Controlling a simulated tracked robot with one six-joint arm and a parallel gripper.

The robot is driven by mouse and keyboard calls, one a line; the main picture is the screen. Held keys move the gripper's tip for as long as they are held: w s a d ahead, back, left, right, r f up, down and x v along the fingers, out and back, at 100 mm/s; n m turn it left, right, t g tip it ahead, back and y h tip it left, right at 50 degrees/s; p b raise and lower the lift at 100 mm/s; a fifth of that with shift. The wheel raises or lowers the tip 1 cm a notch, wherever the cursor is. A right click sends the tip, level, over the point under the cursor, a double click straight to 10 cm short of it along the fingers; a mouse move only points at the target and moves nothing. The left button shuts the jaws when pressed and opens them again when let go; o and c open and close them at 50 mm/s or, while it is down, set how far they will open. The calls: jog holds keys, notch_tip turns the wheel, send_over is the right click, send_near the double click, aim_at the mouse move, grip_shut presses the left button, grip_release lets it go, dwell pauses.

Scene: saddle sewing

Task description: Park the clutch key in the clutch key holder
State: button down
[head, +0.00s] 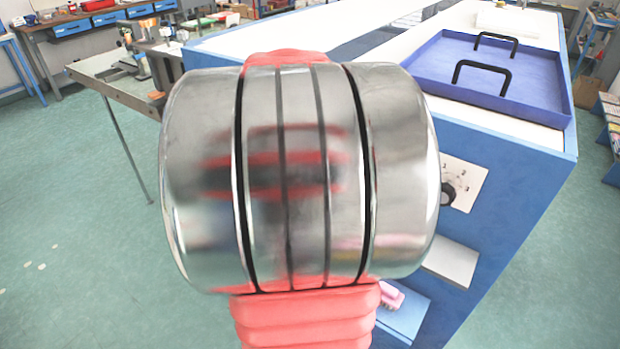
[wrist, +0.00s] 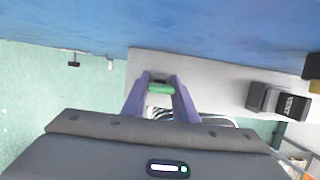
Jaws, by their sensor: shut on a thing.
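In the wrist view, the two purple fingers of my gripper (wrist: 160,98) are shut on a small green piece (wrist: 161,88), which I take to be the clutch key. A pale grey plate (wrist: 210,78) lies behind the fingers. Whatever extends below the green piece is partly hidden by the fingers and the dark gripper body. I cannot single out the clutch key holder in either view. In the head view my own arm fills the middle and hides my gripper and the key.
A blue cabinet (head: 530,215) carries a blue tray (head: 480,80) with black handles. Its end has a knob panel (head: 462,184), a white ledge (head: 450,262) and a pink item (head: 388,297) low down. Dark blocks (wrist: 262,97) sit right of my fingers. Green floor is open at left.

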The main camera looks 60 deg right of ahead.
jog(key=shift+f, duration=0.15)
jog(key=c, duration=1.3)
grip_release()
jog(key=shift+c, duration=0.2)
jog(key=v, duration=1.3)
jog(key=shift+a+r, duration=0.15)
jog(key=shift+r, duration=0.2)
